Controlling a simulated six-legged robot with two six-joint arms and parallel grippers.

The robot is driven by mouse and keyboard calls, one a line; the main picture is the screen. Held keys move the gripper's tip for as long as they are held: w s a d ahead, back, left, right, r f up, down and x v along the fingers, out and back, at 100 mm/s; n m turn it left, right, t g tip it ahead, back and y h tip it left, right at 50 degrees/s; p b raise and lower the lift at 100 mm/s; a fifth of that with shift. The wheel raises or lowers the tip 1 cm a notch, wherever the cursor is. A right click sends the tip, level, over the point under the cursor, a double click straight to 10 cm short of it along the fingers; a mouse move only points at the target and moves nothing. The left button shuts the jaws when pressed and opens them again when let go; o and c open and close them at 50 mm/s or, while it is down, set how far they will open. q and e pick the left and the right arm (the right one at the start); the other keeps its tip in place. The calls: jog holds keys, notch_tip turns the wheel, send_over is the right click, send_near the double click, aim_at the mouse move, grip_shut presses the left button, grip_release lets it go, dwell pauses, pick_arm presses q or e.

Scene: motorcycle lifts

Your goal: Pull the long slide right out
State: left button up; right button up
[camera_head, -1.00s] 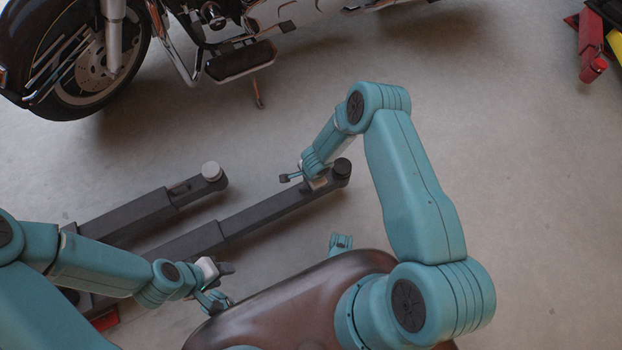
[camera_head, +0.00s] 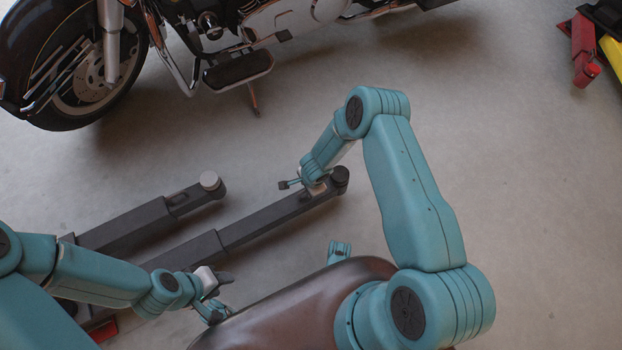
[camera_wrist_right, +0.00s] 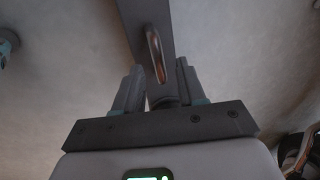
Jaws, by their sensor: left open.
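The long slide (camera_head: 262,219) is a dark grey bar. It reaches far out of its thicker sleeve (camera_head: 182,252), up and to the right, just above the floor. My right gripper (camera_head: 312,187) is at the slide's outer end, beside its round tip. In the right wrist view the slide (camera_wrist_right: 146,16) with its slot runs up between the two fingers of my right gripper (camera_wrist_right: 158,68). The fingers stand apart on either side of it; whether they grip it is unclear. My left gripper (camera_head: 218,280) is open and empty, near the sleeve's lower right side.
Red lift parts (camera_head: 583,50) are at the top right. The floor (camera_head: 510,190) to the right is clear.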

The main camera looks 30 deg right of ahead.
notch_tip(320, 180, up, 15)
jog(key=s+p, duration=0.3)
jog(key=p, duration=0.2)
jog(key=shift+p, duration=0.3)
jog(key=shift+w, duration=0.1)
